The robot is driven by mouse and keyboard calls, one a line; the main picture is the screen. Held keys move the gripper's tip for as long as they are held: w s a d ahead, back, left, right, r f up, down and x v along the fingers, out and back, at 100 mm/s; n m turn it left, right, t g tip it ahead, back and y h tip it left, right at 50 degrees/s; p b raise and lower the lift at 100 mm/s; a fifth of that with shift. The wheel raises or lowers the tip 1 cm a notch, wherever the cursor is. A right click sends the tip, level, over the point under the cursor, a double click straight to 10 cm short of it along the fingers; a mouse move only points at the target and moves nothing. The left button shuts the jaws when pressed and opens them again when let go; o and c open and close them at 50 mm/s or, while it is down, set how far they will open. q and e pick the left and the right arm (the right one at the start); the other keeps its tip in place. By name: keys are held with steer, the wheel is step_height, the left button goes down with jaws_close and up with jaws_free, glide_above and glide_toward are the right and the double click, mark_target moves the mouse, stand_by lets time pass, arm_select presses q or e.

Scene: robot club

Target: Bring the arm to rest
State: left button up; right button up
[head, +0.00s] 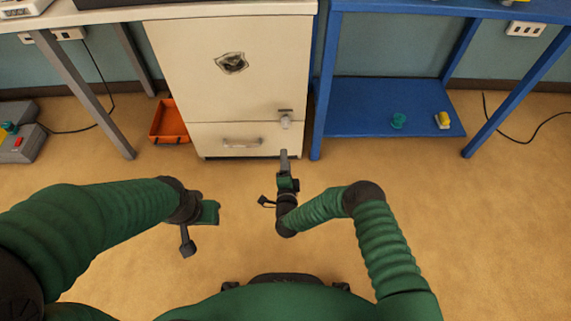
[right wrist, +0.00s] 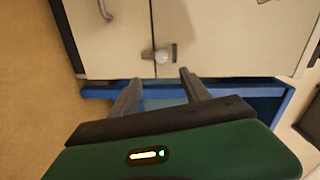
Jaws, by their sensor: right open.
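My right arm (head: 376,230) is bent, and its gripper (head: 285,158) points at the front of a cream cabinet (head: 232,70). In the right wrist view its two fingers (right wrist: 158,90) stand apart with nothing between them. Beyond the fingertips is the cabinet's latch (right wrist: 161,55), which also shows in the head view (head: 286,119); I cannot tell the exact gap. My left arm (head: 100,220) comes in from the left and ends above the bare floor. Its gripper (head: 210,212) is seen from above, and its fingers are not clear.
A blue shelf unit (head: 375,105) stands right of the cabinet, with a teal object (head: 398,120) and a yellow object (head: 443,120) on its low shelf. An orange bin (head: 170,122) sits left of the cabinet near a table leg (head: 85,95). The floor before me is clear.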

steer(key=w+a+r+n+g+y, duration=0.2)
steer(key=a+r+n+g+y, duration=0.15)
steer(key=r+n, duration=0.25)
steer(key=s+d+r+n+g, duration=0.3)
steer(key=s+d+r+n, duration=0.1)
steer(key=r+n, duration=0.15)
steer(key=s+d+r+n+g+h, duration=0.2)
steer(key=s+d+r+g, duration=0.25)
steer(key=s+d, duration=0.75)
steer(key=s+d+r+n+g+h, duration=0.2)
steer(key=s+d+r+g, duration=0.45)
steer(key=s, duration=0.95)
step_height(320, 180, up, 36)
steer(key=d+t+p, duration=0.1)
steer(key=t+p, duration=0.2)
steer(key=p, duration=3.6)
steer(key=shift+w, duration=0.4)
